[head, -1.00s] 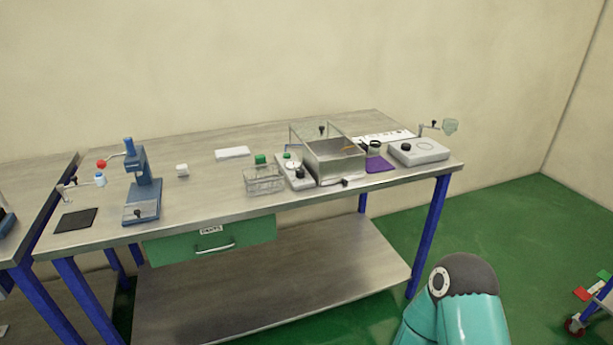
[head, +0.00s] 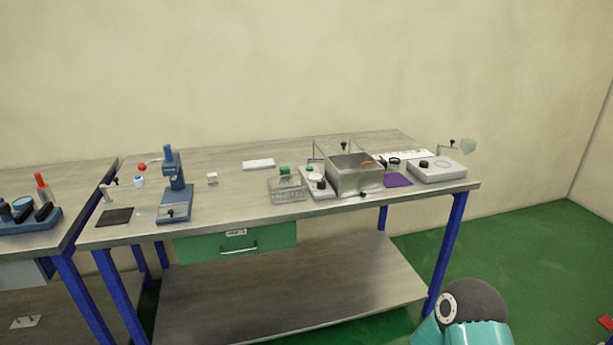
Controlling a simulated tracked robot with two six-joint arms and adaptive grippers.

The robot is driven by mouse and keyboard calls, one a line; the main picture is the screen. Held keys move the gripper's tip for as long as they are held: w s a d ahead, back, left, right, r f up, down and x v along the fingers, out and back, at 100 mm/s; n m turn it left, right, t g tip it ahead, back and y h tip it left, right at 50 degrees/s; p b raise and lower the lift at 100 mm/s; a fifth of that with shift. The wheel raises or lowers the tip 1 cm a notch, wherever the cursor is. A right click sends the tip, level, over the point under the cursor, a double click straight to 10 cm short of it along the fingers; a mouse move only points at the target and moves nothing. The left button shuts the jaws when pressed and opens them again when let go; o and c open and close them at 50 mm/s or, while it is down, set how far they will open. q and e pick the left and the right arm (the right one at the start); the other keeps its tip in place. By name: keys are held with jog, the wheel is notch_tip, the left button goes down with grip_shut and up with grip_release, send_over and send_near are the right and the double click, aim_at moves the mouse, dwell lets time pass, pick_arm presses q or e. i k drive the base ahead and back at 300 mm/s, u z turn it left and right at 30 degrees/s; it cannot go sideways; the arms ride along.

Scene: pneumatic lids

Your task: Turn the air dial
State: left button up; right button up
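A small grey unit (head: 322,193) with a round white gauge and a black knob (head: 321,184) stands on the steel table, just left of an open metal box (head: 355,180). Another black knob (head: 423,165) sits on a flat white device (head: 442,170) at the table's right end. I cannot tell from the view which knob is the air dial. Neither gripper is in view.
The steel table (head: 230,221) has a green drawer below its front edge. A second table adjoins at the left. Green floor (head: 520,240) is free at the right.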

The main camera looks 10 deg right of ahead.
aim_at(321, 184)
jog(key=u, duration=0.2)
jog(key=i, duration=1.45)
jog(key=z, duration=0.3)
